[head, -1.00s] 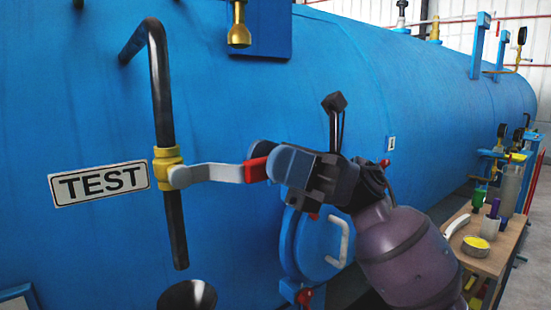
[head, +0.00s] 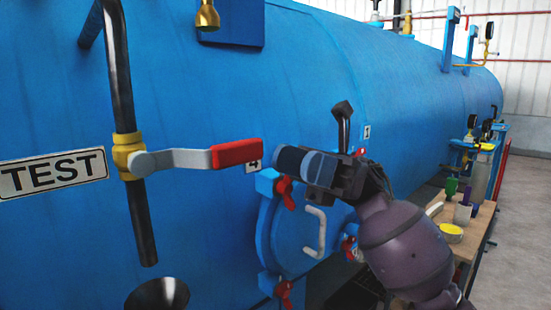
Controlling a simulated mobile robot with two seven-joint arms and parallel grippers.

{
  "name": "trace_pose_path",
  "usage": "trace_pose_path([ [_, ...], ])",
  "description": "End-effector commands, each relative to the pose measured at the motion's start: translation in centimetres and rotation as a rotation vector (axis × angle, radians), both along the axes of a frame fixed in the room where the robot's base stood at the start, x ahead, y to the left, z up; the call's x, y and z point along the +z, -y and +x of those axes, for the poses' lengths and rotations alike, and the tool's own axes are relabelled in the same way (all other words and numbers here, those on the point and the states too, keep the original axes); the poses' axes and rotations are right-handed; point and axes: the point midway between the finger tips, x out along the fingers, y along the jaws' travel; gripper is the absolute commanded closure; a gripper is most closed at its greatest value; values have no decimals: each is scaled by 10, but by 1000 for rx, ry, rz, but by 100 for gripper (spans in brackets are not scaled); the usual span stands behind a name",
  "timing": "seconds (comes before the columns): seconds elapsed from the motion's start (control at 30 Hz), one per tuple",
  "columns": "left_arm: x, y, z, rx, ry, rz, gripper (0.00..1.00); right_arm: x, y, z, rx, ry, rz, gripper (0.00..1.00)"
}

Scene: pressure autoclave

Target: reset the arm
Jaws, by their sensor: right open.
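My right gripper (head: 290,160) is open and empty, just right of the red-tipped end of a valve lever (head: 200,157). A small gap shows between them. The lever is grey with a red grip and points right, about level, from a yellow valve body (head: 127,156) on a dark vertical pipe (head: 143,222). My right arm (head: 405,245) comes up from the lower right. My left gripper does not show.
The large blue autoclave (head: 330,70) fills the back. A "TEST" sign (head: 52,173) is left of the valve, and a dark funnel (head: 157,294) is below the pipe. A round blue hatch (head: 295,232) is below my gripper. A wooden table (head: 476,232) with containers stands at right.

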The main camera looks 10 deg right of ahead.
Motion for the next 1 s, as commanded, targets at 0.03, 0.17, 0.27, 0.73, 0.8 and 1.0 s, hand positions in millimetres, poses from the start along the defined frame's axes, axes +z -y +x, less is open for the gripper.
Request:
trace_pose_path([
  [0.03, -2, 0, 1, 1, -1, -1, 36, -4, 4, 4, -2, -3, -1, 60],
  [0.17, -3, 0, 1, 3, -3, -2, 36, -6, 10, 8, 0, 0, 0, 60],
  [0.27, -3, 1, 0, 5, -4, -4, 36, -6, 12, 9, 0, 0, 1, 60],
  [0.73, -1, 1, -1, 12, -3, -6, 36, -15, 15, 12, -17, -94, 19, 60],
  [0.8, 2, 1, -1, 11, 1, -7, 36, -23, 18, 15, -30, -173, 34, 60],
  [1.0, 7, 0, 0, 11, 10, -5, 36, -52, 30, 25, -72, -449, 91, 60],
])
